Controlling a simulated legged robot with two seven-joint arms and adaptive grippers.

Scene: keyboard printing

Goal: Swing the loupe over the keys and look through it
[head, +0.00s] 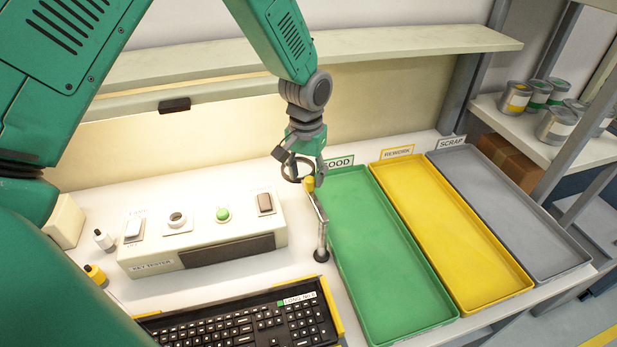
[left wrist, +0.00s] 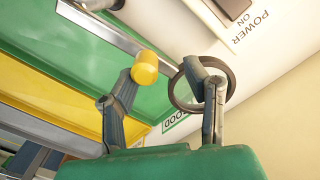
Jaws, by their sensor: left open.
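The loupe has a dark round lens ring (head: 291,169), a yellow knob (head: 309,184) and a metal arm (head: 320,222) on a post with a dark foot. It stands between the tester box and the green tray, with its ring behind the keyboard, not over the keys. My left gripper (head: 300,169) is open around the loupe's head. In the left wrist view the yellow knob (left wrist: 145,68) lies between the open fingers, close to the left finger's tip. The other finger overlaps the lens ring (left wrist: 202,84); contact is unclear. The black keyboard (head: 240,325) lies at the front, partly cut off.
Green (head: 395,265), yellow (head: 450,230) and grey (head: 510,210) trays stand right of the loupe. The key tester (head: 205,235) is left of it. Small bottles (head: 103,240) stand further left. A shelf (head: 400,43) runs above the bench.

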